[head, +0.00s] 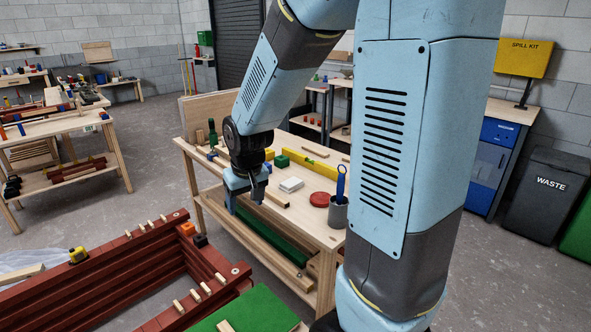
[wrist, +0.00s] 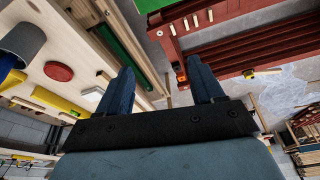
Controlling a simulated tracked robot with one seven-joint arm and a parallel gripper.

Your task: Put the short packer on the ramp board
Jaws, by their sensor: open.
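My gripper (head: 258,192) hangs open and empty by the near edge of the wooden workbench. Its two blue fingers stand apart in the wrist view (wrist: 160,66) with nothing between them. Several short pale wood pieces (head: 205,287) lie on the dark red timbers; they also show in the wrist view (wrist: 185,23). A green board (head: 258,312) at the bottom has a pale wood piece (head: 226,326) on it, both cut by the frame edge. A small wood strip (head: 277,200) lies on the bench beside my gripper. I cannot tell which piece is the short packer or which board is the ramp board.
The workbench (head: 318,226) carries a white block (head: 291,185), a red disc (head: 320,199), a grey cup (head: 338,214) and a yellow level (head: 310,172). Stacked red timbers (head: 120,262) stand at lower left with a yellow tape measure (head: 78,255). Floor between is clear.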

